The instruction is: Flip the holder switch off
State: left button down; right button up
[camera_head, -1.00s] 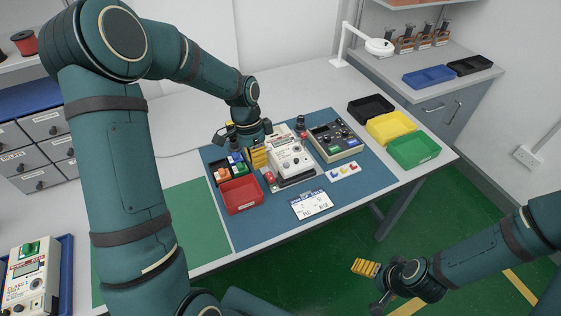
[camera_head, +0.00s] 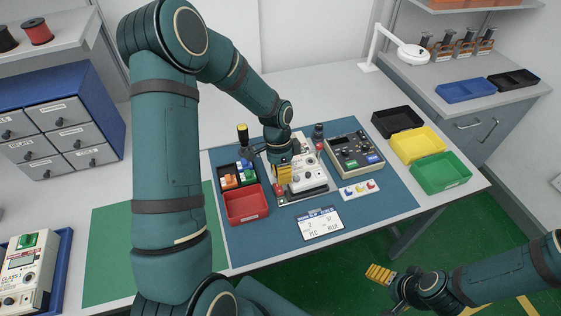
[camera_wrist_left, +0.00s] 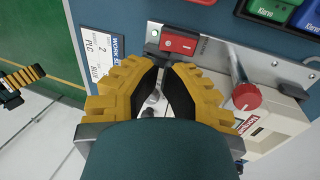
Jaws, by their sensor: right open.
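The meter holder's metal plate (camera_head: 312,195) lies on the blue mat with the pale meter (camera_head: 311,176) standing on it. In the left wrist view, a small red block, apparently the switch (camera_wrist_left: 180,42), sits on the holder's plate (camera_wrist_left: 215,50). A red-capped post (camera_wrist_left: 247,97) stands beside the meter (camera_wrist_left: 275,125). My left gripper (camera_head: 283,173) is above the holder's left side. Its yellow fingers (camera_wrist_left: 160,72) look shut and empty, with tips near the red block; contact cannot be told. My right gripper (camera_head: 380,274) is open, off the table at lower right.
A red tray (camera_head: 246,217) and a box of coloured blocks (camera_head: 228,182) lie left of the holder. A test device (camera_head: 355,150) stands right, with a small button strip (camera_head: 360,190) before it. A display card (camera_head: 320,224) lies in front. Black, yellow and green trays (camera_head: 440,187) line the right edge.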

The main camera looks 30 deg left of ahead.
aim_at(284, 195)
pick_arm(q)
jog(key=shift+x, duration=2.25)
pick_arm(e)
jog(key=shift+s+f, duration=0.15)
jog(key=shift+f, duration=0.15)
